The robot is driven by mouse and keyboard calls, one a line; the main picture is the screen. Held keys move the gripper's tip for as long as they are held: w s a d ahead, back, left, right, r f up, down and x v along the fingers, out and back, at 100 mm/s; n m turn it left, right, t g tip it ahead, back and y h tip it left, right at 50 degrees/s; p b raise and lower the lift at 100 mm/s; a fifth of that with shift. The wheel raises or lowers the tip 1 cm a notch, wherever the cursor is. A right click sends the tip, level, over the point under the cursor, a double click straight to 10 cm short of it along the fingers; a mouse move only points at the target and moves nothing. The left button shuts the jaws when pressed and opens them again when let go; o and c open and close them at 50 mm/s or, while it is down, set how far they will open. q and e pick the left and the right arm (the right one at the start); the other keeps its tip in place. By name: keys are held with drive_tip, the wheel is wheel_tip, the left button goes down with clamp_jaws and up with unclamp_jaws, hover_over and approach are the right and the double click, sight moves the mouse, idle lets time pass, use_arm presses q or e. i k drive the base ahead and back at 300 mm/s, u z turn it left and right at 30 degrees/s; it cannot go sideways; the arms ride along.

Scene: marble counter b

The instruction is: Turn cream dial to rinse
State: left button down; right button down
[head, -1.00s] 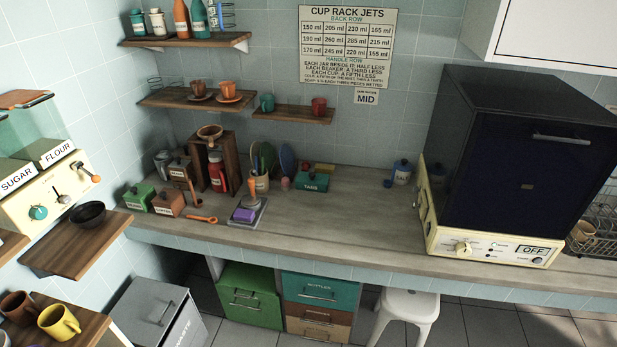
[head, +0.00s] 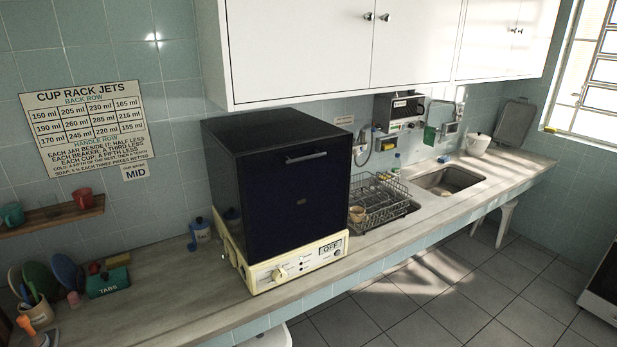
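The cream dial (head: 280,275) is a knob on the left part of the front panel of a cream base unit (head: 262,288). A large dark box-shaped machine body (head: 290,190) with a front handle sits above this panel. A small display (head: 330,247) on the panel reads OFF. The dial's markings are too small to read. Neither of my grippers shows in the head view.
A wire dish rack (head: 378,203) with a cup stands right of the machine, then a sink (head: 448,181). A salt jar (head: 200,231) and a green TABS box (head: 107,282) stand to the left. White cupboards (head: 330,45) hang above. Counter is clear in front of the TABS box.

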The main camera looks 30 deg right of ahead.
sight(279, 276)
drive_tip(key=z, duration=0.15)
drive_tip(key=k, duration=1.3)
drive_tip(key=z, duration=1.05)
drive_tip(key=i, duration=1.15)
drive_tip(key=u, duration=0.65)
